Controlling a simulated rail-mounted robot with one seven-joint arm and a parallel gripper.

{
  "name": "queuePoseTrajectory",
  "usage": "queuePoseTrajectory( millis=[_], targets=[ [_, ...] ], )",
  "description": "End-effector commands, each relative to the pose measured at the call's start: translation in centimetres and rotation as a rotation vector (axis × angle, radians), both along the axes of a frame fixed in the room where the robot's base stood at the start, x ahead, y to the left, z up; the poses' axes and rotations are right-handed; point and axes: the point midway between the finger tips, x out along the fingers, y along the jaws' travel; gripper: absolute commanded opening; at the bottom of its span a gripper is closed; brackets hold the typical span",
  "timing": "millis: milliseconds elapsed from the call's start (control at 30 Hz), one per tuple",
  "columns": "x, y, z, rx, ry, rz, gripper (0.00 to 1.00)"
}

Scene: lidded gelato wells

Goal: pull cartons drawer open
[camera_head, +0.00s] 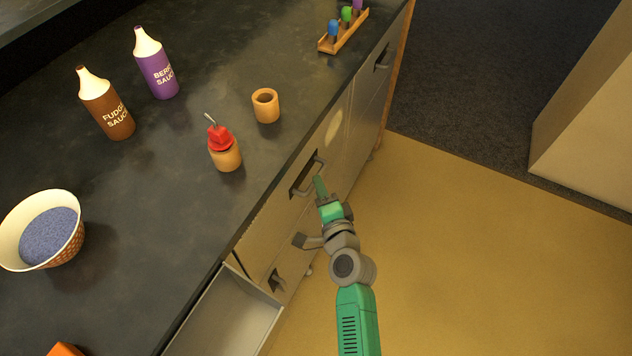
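A closed grey drawer front with a dark bar handle (307,178) is set in the counter's front, right of the middle. My gripper (320,186) is just right of this handle, with its fingertips close to it. I cannot tell whether they touch it, or whether the fingers are open or shut. Another drawer (232,312) stands pulled out at the bottom, and the part of it in view looks empty. No label shows which drawer is the cartons drawer.
The dark counter (180,220) holds a fudge sauce bottle (106,108), a berry sauce bottle (157,68), a cup with red contents (225,152), an empty cup (266,106), a bowl (68,246) and a wooden rack (343,34). The tan floor (460,250) at right is clear.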

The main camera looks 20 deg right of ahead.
Motion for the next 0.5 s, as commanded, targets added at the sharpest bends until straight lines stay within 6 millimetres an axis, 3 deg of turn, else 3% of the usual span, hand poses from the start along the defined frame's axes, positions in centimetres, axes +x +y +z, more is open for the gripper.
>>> queuePoseTrajectory(
  millis=[200, 500],
  targets=[
    [3.3, -0.2, -0.6, -0.002, -0.001, 0.002, 0.34],
    [3.9, -0.3, -0.5, -0.002, 0.000, 0.001, 0.34]
  ],
)
